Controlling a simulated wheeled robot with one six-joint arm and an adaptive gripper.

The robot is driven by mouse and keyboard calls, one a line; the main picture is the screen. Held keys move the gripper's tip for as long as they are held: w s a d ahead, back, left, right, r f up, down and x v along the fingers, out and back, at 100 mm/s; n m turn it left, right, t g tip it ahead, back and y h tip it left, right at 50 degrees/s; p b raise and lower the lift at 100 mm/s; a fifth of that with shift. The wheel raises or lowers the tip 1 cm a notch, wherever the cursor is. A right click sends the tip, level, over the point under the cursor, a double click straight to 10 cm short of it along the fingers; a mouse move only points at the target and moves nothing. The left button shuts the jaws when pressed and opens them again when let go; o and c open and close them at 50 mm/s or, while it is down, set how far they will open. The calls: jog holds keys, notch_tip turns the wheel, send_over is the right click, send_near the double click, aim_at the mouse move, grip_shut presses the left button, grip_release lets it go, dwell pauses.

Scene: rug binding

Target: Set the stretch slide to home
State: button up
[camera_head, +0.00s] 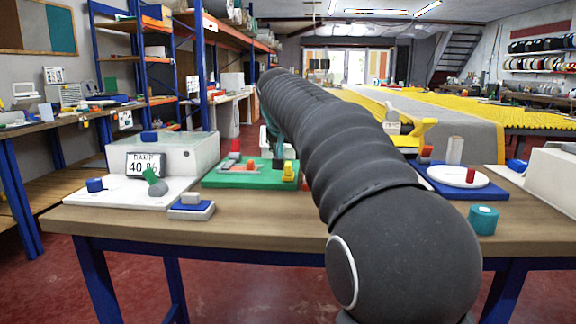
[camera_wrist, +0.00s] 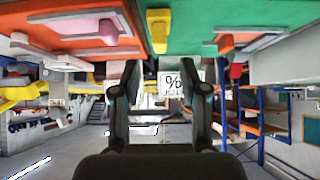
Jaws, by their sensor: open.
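A green board (camera_head: 217,179) lies on the bench left of my arm. It carries an orange strip with a red block (camera_head: 250,165) and a yellow block (camera_head: 289,172). No label marks the stretch slide; the red block on its strip looks like one, but I cannot be sure. In the wrist view, which looks upside down, the yellow block (camera_wrist: 158,30) and an orange-red strip (camera_wrist: 250,42) show on the green surface. My gripper (camera_wrist: 162,80) is open and empty, its fingers apart near the yellow block. In the head view my arm hides part of the board.
A white machine with a 40% display (camera_head: 146,164) stands at left, with a blue-and-white block (camera_head: 191,207) in front. A blue board with a white disc (camera_head: 440,176) and a teal cylinder (camera_head: 483,220) are at right. The bench front (camera_head: 250,225) is mostly clear.

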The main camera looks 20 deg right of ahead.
aim_at(288, 164)
jog(key=x, duration=0.7)
jog(key=shift+w+f, duration=0.1)
grip_shut()
